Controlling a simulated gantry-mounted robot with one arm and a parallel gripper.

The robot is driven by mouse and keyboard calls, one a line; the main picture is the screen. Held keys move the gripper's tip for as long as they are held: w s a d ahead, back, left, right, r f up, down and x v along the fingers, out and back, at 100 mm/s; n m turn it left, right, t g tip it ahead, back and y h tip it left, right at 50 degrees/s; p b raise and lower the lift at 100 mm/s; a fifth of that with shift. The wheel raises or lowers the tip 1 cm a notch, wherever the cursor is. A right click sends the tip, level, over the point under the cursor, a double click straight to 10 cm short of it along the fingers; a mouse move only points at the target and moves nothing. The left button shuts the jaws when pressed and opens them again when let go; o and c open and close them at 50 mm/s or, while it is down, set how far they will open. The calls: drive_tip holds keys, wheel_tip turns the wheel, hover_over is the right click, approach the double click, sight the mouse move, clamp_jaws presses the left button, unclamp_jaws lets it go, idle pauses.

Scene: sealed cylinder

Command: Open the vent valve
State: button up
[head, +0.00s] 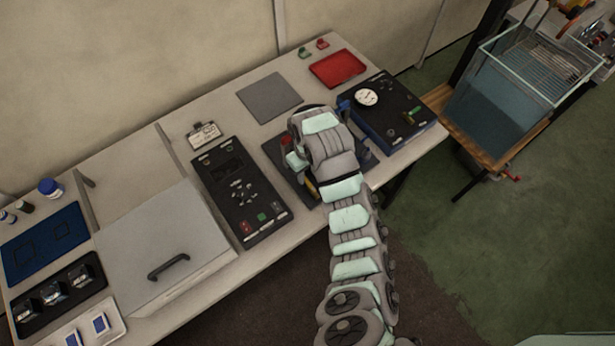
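A dark blue-edged panel (383,125) lies at the right end of the bench. It carries a round white gauge (367,97) and a small green handle (411,116), which looks like a valve handle; which way it is turned is too small to tell. My gripper (311,186) is over the dark plate to the left of this panel, apart from the green handle. My own arm and wrist cover most of it, so its fingers and anything between them are hidden.
A red tray (338,69) and a grey mat (269,97) lie behind my arm. A black control panel (241,190) and a grey lidded box (165,250) are to the left. A water tank (512,85) stands on a wooden stand beyond the bench's right end.

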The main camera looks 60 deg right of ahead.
sight(308, 182)
wheel_tip(308, 182, up, 7)
drive_tip(key=p, duration=0.3)
drive_tip(key=shift+f, duration=0.1)
idle(0.4)
